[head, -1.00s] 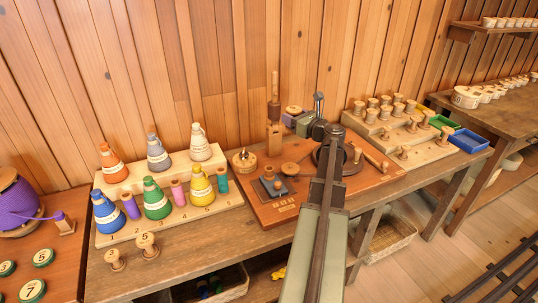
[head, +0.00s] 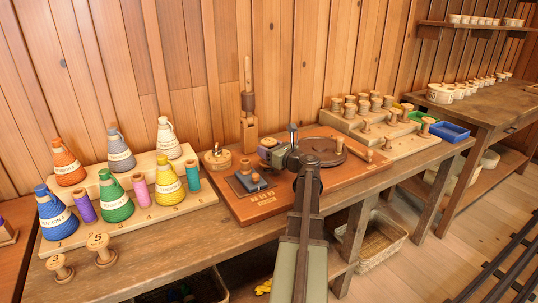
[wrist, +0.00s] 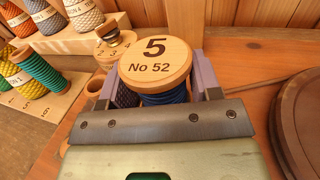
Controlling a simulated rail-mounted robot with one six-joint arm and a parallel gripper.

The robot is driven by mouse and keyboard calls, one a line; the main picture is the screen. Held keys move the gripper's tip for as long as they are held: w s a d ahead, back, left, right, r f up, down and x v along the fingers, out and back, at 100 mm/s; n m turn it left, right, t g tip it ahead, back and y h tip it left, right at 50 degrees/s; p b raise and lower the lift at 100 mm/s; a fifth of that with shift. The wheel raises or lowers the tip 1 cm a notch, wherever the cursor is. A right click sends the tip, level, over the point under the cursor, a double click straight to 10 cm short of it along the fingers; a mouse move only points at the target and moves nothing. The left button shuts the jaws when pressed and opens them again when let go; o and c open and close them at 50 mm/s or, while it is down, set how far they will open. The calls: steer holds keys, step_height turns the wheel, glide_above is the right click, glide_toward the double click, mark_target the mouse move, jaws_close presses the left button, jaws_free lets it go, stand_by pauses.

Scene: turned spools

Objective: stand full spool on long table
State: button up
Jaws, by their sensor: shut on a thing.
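The full spool (wrist: 155,62) shows in the wrist view, with a pale wooden top marked "5 No 52" and dark blue thread below. My gripper (wrist: 156,84) is shut on it, one purple-grey finger on each side. The spool looks upright; its lower end is hidden. In the head view, my gripper (head: 268,150) holds the spool over the reddish-brown winding board, and the spool is small and partly hidden there. The long table (head: 190,232) is a worn wooden bench under the board.
Yarn cones and coloured spools stand on a stepped rack (head: 150,215) at left. Two bare spools (head: 100,248) stand before it. The winding board (head: 225,204) carries a dark round plate (head: 322,150) and a tall post (head: 248,100). A spool rack (head: 375,130) and blue tray (head: 448,131) are right.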

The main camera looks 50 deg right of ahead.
steer(key=shift+f, duration=0.2)
steer(key=o, duration=0.9)
steer(key=s, duration=0.3)
steer(key=s+a, duration=0.1)
steer(key=s, duration=0.3)
steer(key=s+b, duration=0.1)
steer(key=s, duration=0.2)
steer(key=shift+s+a+f, duration=0.2)
steer(key=shift+s+a, duration=0.05)
steer(key=shift+s, duration=0.05)
steer(key=shift+c, duration=0.5)
